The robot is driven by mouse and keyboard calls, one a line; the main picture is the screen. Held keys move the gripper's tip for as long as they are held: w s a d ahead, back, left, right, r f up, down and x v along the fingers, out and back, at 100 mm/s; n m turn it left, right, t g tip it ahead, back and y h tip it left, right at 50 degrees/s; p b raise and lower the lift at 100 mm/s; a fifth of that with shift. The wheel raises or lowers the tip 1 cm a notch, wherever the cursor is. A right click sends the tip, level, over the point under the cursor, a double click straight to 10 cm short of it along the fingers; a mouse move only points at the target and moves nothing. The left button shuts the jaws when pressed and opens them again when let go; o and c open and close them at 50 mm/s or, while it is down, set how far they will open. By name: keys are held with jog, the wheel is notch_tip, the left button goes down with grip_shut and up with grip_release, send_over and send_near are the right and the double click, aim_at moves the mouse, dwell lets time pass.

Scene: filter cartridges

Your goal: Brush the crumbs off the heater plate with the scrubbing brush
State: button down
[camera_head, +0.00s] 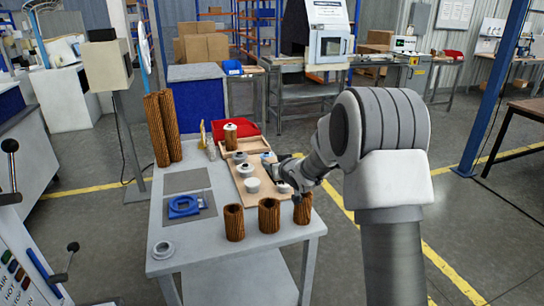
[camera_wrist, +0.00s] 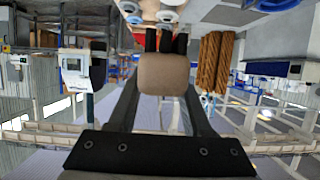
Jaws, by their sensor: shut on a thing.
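My gripper (camera_head: 270,174) is over the wooden board on the table, low among the white parts. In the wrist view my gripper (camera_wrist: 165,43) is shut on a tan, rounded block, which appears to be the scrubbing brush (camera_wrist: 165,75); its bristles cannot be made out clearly. In the head view the brush is too small and covered to tell. I cannot tell which is the heater plate. No crumbs can be made out.
Several brown wound cartridges stand upright: tall ones (camera_head: 164,128) at the back left, short ones (camera_head: 269,215) along the front edge. The wooden board (camera_head: 263,199) holds several white caps. A red bin (camera_head: 240,128) is behind. A grey ring (camera_head: 163,249) lies front left.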

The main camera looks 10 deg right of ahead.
jog(key=s+d+f+m+h, duration=0.1)
jog(key=s+f, duration=0.5)
jog(key=s, duration=0.3)
jog(key=s+d+f+m+h, duration=0.1)
jog(key=s+d+f+h, duration=0.1)
jog(key=s+f, duration=0.3)
jog(key=s, duration=0.4)
jog(key=shift+s+d+f, duration=0.25)
jog(key=shift+s+f, duration=0.1)
jog(key=shift+s, duration=0.05)
jog(key=shift+r+t, duration=0.1)
jog(key=shift+t, duration=0.2)
